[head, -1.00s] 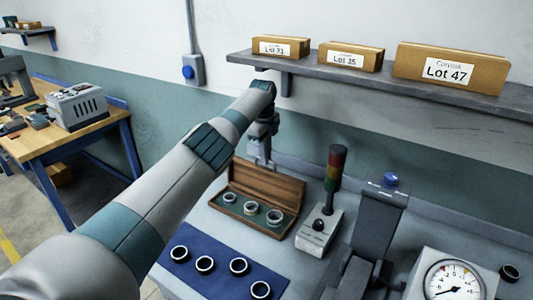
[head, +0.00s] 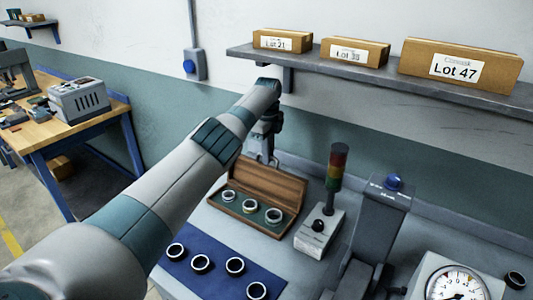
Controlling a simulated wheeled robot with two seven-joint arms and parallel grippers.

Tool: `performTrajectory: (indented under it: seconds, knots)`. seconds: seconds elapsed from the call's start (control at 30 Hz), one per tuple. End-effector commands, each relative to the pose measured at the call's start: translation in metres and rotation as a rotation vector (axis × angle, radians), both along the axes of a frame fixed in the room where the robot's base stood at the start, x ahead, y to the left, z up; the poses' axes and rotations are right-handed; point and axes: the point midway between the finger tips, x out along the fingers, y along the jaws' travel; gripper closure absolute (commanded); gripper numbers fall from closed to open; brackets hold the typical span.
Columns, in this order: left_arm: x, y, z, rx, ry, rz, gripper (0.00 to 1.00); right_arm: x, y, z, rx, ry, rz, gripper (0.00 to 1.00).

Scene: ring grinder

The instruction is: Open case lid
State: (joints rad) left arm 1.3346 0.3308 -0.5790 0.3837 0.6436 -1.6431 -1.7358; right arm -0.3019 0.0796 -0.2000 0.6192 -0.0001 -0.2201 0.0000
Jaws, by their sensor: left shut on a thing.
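The wooden case (head: 232,205) lies on the grey bench with its lid (head: 282,188) raised at the back. The lid's brown inner face shows. Three metal rings sit in a row on the green lining: a left one (head: 228,196), a middle one (head: 249,206) and a right one (head: 274,216). My left gripper (head: 264,158) points down at the lid's top edge, shut on the lid. My arm covers part of the area left of the case, and the fingertips are small and partly hidden. My right gripper is not in view.
A blue mat (head: 218,268) with several dark rings lies in front of the case. A signal tower (head: 336,168) on its control box (head: 319,232), a grey machine (head: 378,225) and a dial gauge (head: 457,282) stand to the right. A shelf (head: 380,74) with boxes hangs above.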

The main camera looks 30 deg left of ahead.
Motion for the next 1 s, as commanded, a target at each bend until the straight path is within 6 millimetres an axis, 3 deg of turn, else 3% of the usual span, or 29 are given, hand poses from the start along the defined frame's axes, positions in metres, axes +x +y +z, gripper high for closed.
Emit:
performTrajectory:
  seconds: [0.03, 0.13, 0.17, 0.2, 0.23, 0.37, 0.5, 1.0]
  knots:
    - [0.010, -0.005, 0.004, -0.001, -0.038, -0.006, 1.00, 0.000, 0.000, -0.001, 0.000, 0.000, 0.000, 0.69]
    - [0.011, -0.005, 0.006, -0.001, -0.041, -0.007, 1.00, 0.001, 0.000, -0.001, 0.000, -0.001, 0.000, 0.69]
    - [0.011, -0.006, 0.006, -0.001, -0.041, -0.007, 0.84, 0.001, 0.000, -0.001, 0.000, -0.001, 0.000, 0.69]
    - [0.011, -0.006, 0.007, -0.001, -0.042, -0.008, 0.75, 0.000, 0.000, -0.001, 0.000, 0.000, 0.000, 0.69]
    - [0.011, -0.006, 0.007, -0.001, -0.043, -0.008, 0.72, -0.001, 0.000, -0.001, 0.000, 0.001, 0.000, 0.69]
    - [0.011, -0.005, 0.006, -0.001, -0.041, -0.007, 0.69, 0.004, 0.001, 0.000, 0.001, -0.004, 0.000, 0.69]
    - [0.011, -0.005, 0.006, -0.001, -0.040, -0.007, 0.72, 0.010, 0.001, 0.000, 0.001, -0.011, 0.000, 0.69]
    - [0.011, -0.004, 0.007, -0.001, -0.041, -0.006, 0.72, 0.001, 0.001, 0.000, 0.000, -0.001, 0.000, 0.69]
